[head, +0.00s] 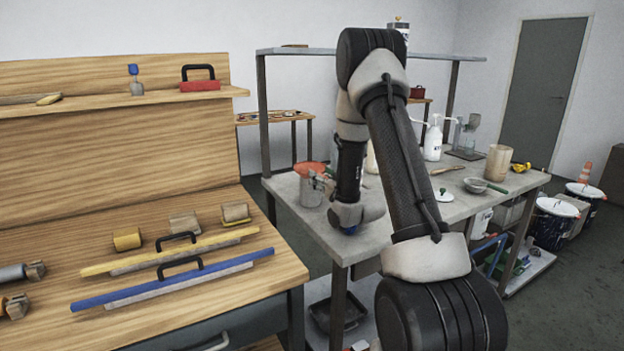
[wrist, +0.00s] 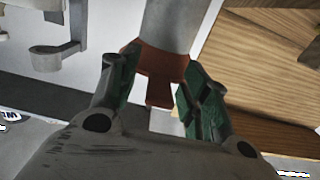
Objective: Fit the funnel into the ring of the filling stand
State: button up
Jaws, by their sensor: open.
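An orange-red piece, which looks like the funnel (head: 308,169), sits at the top of a grey metal can (head: 311,193) at the left end of the grey table. In the wrist view the orange piece (wrist: 156,68) shows between my fingers, with a grey cylinder beyond it. My gripper (head: 320,179) is open, with one green-padded finger on each side of the orange piece in the wrist view (wrist: 156,92). I cannot tell if either finger touches it. What looks like the filling stand (head: 465,154) is at the table's far end; its ring is too small to make out.
White pump bottles (head: 433,138), a wooden cup (head: 498,162), a sieve (head: 480,187) and a white lid (head: 444,195) stand on the grey table (head: 385,238). A wooden bench (head: 60,265) with tools is at the left. A raised shelf (head: 300,51) spans the table's back.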

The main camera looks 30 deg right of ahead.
grip_shut()
